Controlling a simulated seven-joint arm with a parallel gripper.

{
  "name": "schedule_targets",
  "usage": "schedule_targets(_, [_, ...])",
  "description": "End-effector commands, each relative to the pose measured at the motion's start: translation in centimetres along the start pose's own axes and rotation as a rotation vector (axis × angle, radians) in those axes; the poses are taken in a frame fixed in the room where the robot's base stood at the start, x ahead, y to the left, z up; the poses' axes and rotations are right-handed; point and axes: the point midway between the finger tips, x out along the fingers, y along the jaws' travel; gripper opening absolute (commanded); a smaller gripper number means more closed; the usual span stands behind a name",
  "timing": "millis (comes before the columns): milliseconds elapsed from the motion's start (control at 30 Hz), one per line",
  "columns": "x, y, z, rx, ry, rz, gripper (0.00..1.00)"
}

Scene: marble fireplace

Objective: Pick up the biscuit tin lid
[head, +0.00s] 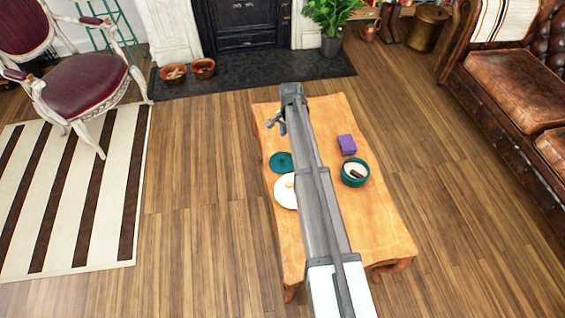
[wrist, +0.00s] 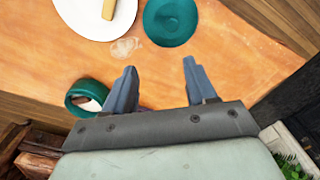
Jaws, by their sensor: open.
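The biscuit tin lid is a round teal disc (head: 281,162) lying flat on the left side of the wooden table. In the wrist view the lid (wrist: 171,20) is at the top, beyond my fingertips and apart from them. My gripper (wrist: 158,68) is open, with nothing between its fingers. In the head view my gripper (head: 276,121) is over the far left part of the table. The round teal tin (head: 355,172), pale inside with something brown in it, stands on the right side. It shows partly behind my gripper in the wrist view (wrist: 87,98).
A white plate (head: 286,193) with a yellowish piece sits just in front of the lid, partly hidden by my arm. A purple box (head: 347,144) stands behind the tin. A pale patch (wrist: 125,47) shows on the table near the lid. The table's near right part is clear.

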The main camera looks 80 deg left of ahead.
Motion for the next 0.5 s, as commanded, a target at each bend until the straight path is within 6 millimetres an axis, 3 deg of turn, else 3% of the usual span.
schedule_targets(100, [-0.1, -1.7, 1.0, -0.008, 0.0, 0.0, 0.56])
schedule_targets(267, [0.4, -2.1, 1.4, -0.01, -0.001, 0.001, 0.56])
schedule_targets(500, [3.5, -2.1, 1.4, -0.01, -0.001, 0.002, 0.56])
